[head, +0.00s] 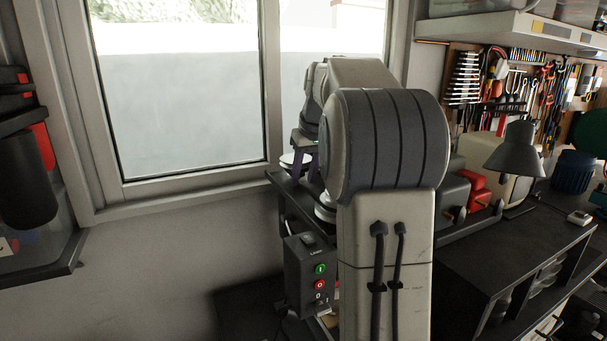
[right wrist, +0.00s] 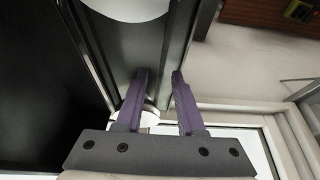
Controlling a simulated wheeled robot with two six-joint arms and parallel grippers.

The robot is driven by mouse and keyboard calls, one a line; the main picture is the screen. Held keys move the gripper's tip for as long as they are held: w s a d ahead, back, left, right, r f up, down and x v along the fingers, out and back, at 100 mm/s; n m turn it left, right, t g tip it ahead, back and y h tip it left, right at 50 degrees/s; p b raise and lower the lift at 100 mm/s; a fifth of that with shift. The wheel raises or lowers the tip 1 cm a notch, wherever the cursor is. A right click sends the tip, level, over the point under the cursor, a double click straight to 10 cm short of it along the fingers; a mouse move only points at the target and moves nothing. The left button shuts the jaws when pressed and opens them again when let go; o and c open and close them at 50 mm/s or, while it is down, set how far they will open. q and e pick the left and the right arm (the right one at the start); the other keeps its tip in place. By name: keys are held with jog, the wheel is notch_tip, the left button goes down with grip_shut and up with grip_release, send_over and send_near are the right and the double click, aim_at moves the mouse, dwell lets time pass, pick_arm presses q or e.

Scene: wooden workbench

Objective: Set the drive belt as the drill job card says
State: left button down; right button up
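My right gripper (head: 306,160) is at the dark shelf-like housing in front of the window, partly hidden by my own arm. In the right wrist view its two purple fingers (right wrist: 160,80) stand apart, with no held thing visible between them. A pale round part (right wrist: 150,116), perhaps a pulley, shows behind the fingers, and another pale disc (right wrist: 128,6) is at the top edge. In the head view a pale disc (head: 291,159) is beside the fingers. I cannot make out the drive belt or a job card. My left gripper is not in view.
A grey control box (head: 307,275) with green and red buttons hangs below the housing. The window (head: 190,100) is close behind. At right are a desk lamp (head: 514,150), a red-and-grey machine (head: 475,195) and a dark bench top (head: 500,245) with clear room.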

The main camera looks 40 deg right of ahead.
grip_shut()
dwell(1.4)
